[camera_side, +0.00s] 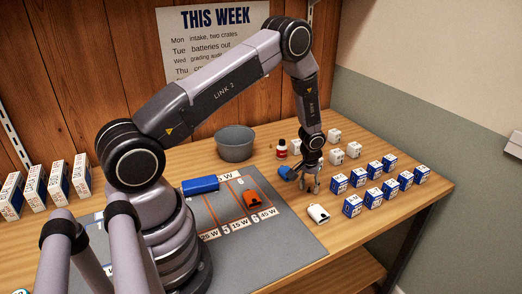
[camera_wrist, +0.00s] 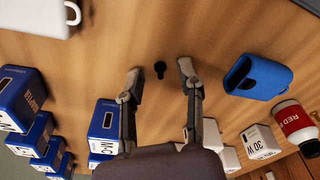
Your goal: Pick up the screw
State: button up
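A small dark screw (camera_wrist: 160,70) lies on the wooden table in the wrist view, seen between the two fingertips. My gripper (camera_wrist: 159,73) is open, with one finger on each side of the screw in that view and nothing held. The height of the fingertips above the screw is hard to judge. In the side view my gripper (camera_side: 311,189) points down low over the table, between a blue item and the blue boxes. The screw cannot be made out in the side view.
A blue item (camera_wrist: 258,77) and a red-labelled bottle (camera_wrist: 296,122) are to the right in the wrist view. Several blue boxes (camera_wrist: 104,127) stand to the left. A white item (camera_side: 318,213) lies near the grey mat (camera_side: 285,225). A grey bowl (camera_side: 235,143) stands behind.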

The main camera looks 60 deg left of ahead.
grip_shut()
dwell(0.4)
